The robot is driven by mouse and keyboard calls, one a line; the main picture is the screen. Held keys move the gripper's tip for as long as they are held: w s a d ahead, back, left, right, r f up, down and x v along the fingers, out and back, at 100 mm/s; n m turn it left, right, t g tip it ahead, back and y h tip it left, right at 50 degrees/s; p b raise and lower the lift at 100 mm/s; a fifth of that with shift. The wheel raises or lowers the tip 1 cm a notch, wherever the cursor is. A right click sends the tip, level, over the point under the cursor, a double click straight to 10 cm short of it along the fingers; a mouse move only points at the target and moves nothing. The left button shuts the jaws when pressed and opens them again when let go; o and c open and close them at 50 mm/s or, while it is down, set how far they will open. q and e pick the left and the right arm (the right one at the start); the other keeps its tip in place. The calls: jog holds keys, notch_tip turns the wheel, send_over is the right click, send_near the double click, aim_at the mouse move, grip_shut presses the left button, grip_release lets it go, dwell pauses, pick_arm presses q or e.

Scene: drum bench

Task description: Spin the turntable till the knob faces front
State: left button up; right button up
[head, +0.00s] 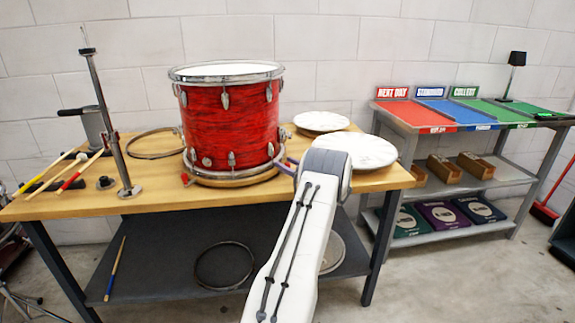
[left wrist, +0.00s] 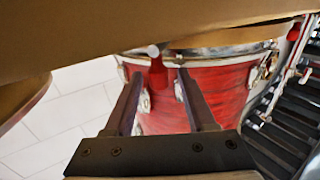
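A red drum (head: 228,115) with silver lugs stands upright on a round wooden turntable (head: 235,181) on the bench. A small red peg (head: 186,179) sticks out at the turntable's left edge. My left gripper (head: 287,165) is at the drum's lower right side, mostly hidden behind my own wrist. I see no clear contact. The drum (left wrist: 215,95) fills the space behind the fingers. I cannot tell which part is the knob. My right gripper is out of view.
A metal post (head: 108,125) and several sticks (head: 66,175) are at the bench's left. White drumheads (head: 357,150) lie at the right, close to my arm. A shelf with coloured trays (head: 410,113) stands further right.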

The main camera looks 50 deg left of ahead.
pick_arm(q)
jog(key=shift+d, duration=0.1)
jog(key=d, duration=1)
jog(key=shift+d, duration=0.15)
